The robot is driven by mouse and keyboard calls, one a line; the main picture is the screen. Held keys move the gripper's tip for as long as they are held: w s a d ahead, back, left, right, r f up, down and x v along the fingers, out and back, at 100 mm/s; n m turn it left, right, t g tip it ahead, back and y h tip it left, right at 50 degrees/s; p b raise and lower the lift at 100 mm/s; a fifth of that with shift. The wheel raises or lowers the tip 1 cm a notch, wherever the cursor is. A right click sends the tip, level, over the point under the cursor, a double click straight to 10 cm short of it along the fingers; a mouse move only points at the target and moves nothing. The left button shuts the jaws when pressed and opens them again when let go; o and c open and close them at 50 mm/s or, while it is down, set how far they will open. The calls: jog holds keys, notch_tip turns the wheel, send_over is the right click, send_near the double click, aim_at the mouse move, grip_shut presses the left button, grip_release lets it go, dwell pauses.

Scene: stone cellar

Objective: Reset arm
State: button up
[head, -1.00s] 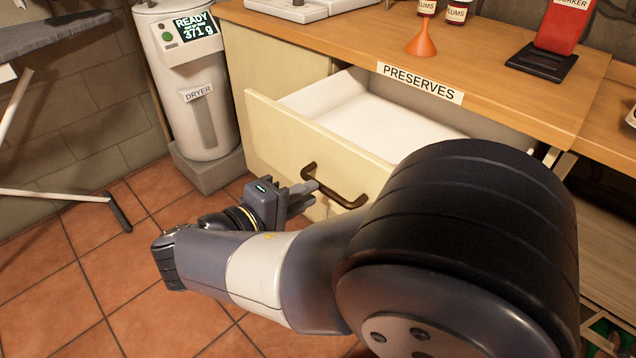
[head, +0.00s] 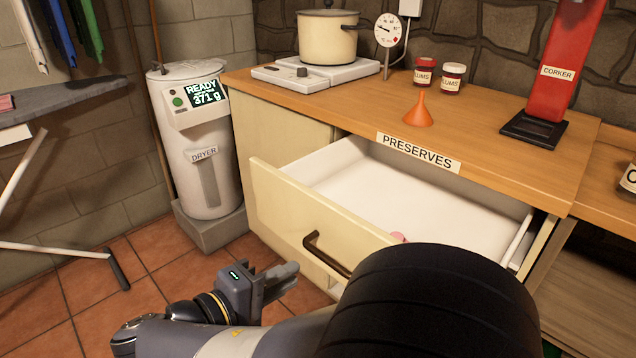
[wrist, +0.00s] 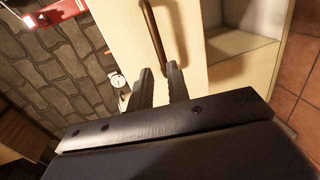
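My gripper (head: 288,274) is in front of the open drawer, left of and just below its dark handle (head: 328,258) in the head view. In the wrist view, the two fingers of my gripper (wrist: 159,80) stand apart with nothing between them. The handle (wrist: 155,35) lies beyond the fingertips, apart from them. The drawer (head: 325,222) is pulled out under the "PRESERVES" label.
The wooden counter (head: 490,135) holds a pot (head: 327,40), an orange funnel (head: 419,112), two jars and a red corker (head: 565,70). A white dryer (head: 205,160) stands left of the cabinet.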

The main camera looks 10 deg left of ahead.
aim_at(321, 258)
jog(key=b+x, duration=0.2)
jog(key=x, duration=0.7)
jog(key=shift+w+d, duration=0.25)
jog(key=shift+w, duration=0.1)
jog(key=shift+f, duration=0.1)
